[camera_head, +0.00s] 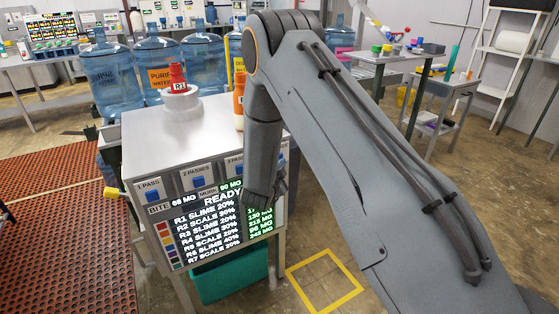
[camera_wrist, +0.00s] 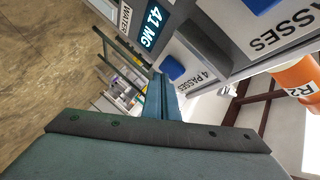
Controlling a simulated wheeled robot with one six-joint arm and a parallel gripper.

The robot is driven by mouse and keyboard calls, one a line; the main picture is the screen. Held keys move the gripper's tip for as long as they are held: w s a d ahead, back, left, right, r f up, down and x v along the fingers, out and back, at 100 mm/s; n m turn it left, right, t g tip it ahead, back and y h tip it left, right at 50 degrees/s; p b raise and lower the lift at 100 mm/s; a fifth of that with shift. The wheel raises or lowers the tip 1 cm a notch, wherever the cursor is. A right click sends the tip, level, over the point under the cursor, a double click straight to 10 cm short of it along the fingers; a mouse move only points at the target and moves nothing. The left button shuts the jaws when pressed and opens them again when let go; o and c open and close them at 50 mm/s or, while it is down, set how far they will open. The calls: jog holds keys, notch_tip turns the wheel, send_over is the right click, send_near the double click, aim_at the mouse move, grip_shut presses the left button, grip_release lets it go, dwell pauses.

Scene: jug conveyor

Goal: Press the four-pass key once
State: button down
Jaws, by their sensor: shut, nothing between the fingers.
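The four-pass key is a blue block (camera_wrist: 173,68) beside a "4 PASSES" label (camera_wrist: 196,66) in the wrist view. My gripper (camera_wrist: 161,84) is shut and empty, its fingertips close to this key in that picture; I cannot tell whether they touch. In the head view my gripper (camera_head: 262,204) hangs in front of the grey machine (camera_head: 160,130), and my arm hides the four-pass key. The blue keys for one pass (camera_head: 151,198) and two passes (camera_head: 199,182) show on the panel. The screen (camera_head: 215,230) reads "READY".
An R1 bottle (camera_head: 177,76) stands in a white ring on the machine's top. Large water jugs (camera_head: 108,78) stand behind. A yellow floor square (camera_head: 325,282) lies right of the machine.

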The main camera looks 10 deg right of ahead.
jog(key=shift+w+a, duration=0.1)
jog(key=shift+w, duration=0.3)
dwell(0.6)
dwell(0.3)
jog(key=shift+s+d, duration=0.25)
jog(key=shift+s, duration=0.55)
jog(key=s, duration=0.1)
jog(key=s+d+p, duration=0.1)
jog(key=s, duration=0.1)
jog(key=s+p, duration=0.1)
jog(key=shift+s+d, duration=0.3)
jog(key=shift+s, duration=0.1)
dwell(0.4)
